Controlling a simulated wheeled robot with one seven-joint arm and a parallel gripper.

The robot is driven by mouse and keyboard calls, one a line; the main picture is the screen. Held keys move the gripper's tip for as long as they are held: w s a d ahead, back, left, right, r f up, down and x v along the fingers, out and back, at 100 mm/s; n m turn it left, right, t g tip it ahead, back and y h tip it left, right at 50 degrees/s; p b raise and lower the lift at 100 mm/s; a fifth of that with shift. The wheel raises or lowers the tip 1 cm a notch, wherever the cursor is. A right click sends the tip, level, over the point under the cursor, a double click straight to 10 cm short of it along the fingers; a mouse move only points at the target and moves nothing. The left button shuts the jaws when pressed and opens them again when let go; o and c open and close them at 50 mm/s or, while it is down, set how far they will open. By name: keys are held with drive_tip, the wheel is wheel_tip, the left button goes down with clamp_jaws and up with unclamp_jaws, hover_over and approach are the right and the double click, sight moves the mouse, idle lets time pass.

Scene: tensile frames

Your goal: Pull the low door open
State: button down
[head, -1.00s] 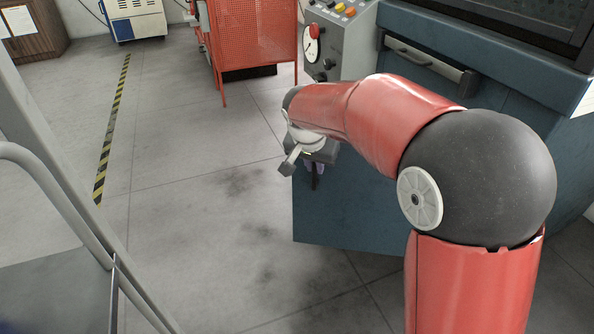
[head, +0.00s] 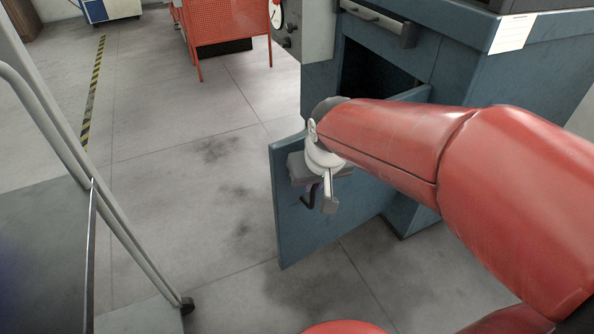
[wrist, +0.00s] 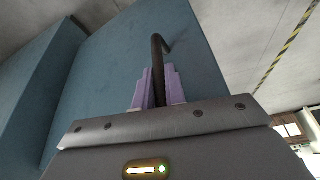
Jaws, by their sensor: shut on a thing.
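The low door (head: 340,212) is a blue panel on the front of the blue cabinet (head: 470,95). It stands swung open, with a dark opening (head: 375,72) showing behind it. My gripper (wrist: 157,88) is shut on the door's dark bar handle (wrist: 158,52), with a purple finger on each side of it in the wrist view. In the head view the handle (head: 309,194) shows just below my gripper, near the door's free edge. Part of the door and opening is hidden behind my red arm.
A grey-framed cart (head: 60,140) stands at the left, with a caster on the floor. An orange mesh panel (head: 228,25) stands at the back. A drawer-like handle (head: 380,22) is above the opening. The floor between cart and door is clear.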

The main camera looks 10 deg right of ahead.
drive_tip(key=shift+s+d, duration=0.3)
drive_tip(key=shift+s, duration=0.15)
drive_tip(key=c, duration=1.5)
unclamp_jaws()
drive_tip(key=shift+o, duration=0.2)
drive_tip(key=p+v, duration=0.2)
drive_tip(key=v, duration=0.5)
drive_tip(key=shift+r, duration=0.35)
drive_tip(key=shift+s, duration=0.15)
drive_tip(key=s+d+r+m+p, duration=0.1)
drive_tip(key=s+d+r+p, duration=0.1)
drive_tip(key=s+r+p, duration=0.1)
drive_tip(key=s+d+r+t+p, duration=0.1)
drive_tip(key=s+d+r+p, duration=0.2)
drive_tip(key=s+p, duration=0.3)
drive_tip(key=shift+s+r+m+h, duration=0.3)
drive_tip(key=shift+s+r+m, duration=0.1)
drive_tip(key=shift+s+r, duration=0.3)
